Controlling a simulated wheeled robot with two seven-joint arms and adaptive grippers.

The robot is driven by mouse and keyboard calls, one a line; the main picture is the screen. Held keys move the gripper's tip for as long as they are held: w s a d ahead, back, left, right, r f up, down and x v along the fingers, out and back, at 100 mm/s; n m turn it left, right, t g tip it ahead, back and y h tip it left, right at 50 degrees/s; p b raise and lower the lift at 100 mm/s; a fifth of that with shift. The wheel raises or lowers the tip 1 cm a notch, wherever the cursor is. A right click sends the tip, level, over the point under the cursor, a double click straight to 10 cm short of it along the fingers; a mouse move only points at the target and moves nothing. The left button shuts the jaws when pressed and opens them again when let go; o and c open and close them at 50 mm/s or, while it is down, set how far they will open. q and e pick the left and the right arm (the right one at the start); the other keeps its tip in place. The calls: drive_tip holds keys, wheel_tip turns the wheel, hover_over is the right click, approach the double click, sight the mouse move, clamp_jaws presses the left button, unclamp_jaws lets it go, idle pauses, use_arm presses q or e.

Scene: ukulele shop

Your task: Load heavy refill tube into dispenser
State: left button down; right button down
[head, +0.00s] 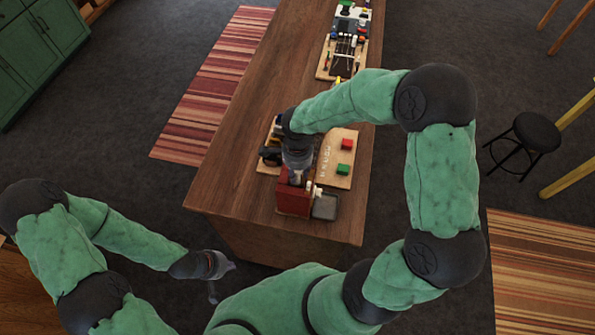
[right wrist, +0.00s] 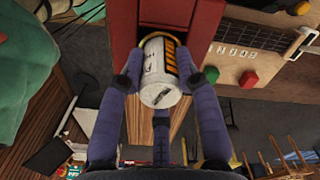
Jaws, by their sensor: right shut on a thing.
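The red dispenser (head: 293,199) stands near the front end of the wooden counter, and its red front also shows in the right wrist view (right wrist: 122,35). My right gripper (head: 297,176) is at the dispenser. In the right wrist view my right gripper (right wrist: 162,82) is shut on the refill tube (right wrist: 161,72), a white cylinder with an orange and black label. The tube's far end is at the dispenser's opening; how deep it sits is hard to tell. My left gripper (head: 215,265) hangs empty beside the counter's front end, and its fingers are too small to judge.
A wooden board (head: 338,160) with a red block (head: 347,143) and a green block (head: 344,169) lies behind the dispenser. A grey tray (head: 325,207) sits at the dispenser's right. More items stand at the counter's far end. A black stool (head: 537,132) stands at right.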

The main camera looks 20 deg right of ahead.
drive_tip(key=shift+b, duration=0.4)
idle(0.8)
drive_tip(key=shift+f+b, duration=0.6)
drive_tip(key=shift+b, duration=0.05)
idle(0.3)
drive_tip(key=c, duration=1.2)
unclamp_jaws()
drive_tip(key=shift+o, duration=0.2)
drive_tip(key=shift+r, duration=0.15)
drive_tip(key=shift+r+p, duration=2.95)
drive_tip(key=shift+r, duration=2.45)
